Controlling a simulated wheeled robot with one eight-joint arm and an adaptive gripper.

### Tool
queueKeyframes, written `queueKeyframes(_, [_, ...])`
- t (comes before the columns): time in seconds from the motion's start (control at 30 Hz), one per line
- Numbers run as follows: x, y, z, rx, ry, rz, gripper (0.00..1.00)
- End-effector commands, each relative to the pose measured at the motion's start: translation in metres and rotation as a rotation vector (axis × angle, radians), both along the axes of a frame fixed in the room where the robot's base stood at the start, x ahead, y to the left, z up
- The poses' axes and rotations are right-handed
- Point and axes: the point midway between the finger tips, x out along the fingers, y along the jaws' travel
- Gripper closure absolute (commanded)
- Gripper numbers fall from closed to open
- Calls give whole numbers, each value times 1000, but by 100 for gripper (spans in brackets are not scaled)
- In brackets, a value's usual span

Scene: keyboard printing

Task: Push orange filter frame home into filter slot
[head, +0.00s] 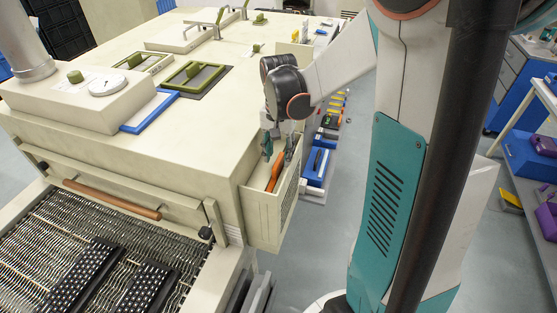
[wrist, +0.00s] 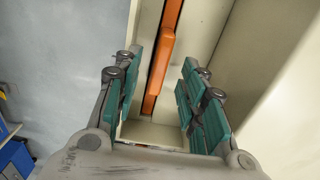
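The orange filter frame (head: 274,177) shows as a thin orange strip at the cream filter slot (head: 262,215) on the machine's right side. In the wrist view the frame (wrist: 165,58) has a raised handle-like bar and stands between the pale walls of the slot (wrist: 152,133). My gripper (head: 279,151) is above the slot, pointing down. In the wrist view my gripper (wrist: 160,78) has its teal-padded fingers well apart, one on each side of the orange strip. I see nothing held. Whether a finger touches the frame, and how deep it sits, I cannot tell.
The cream machine (head: 205,130) fills the left, with green-rimmed hatches (head: 194,76) and a blue-edged panel (head: 150,112) on top. A conveyor (head: 60,245) carries dark perforated plates. Blue bins (head: 317,163) stand just beyond the slot. Grey floor (head: 312,235) is open to the right.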

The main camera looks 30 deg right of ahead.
Motion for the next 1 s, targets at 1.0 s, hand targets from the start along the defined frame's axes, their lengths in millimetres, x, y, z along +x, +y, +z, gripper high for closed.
queueKeyframes(1.0, [0,0,81,0,0,20,94])
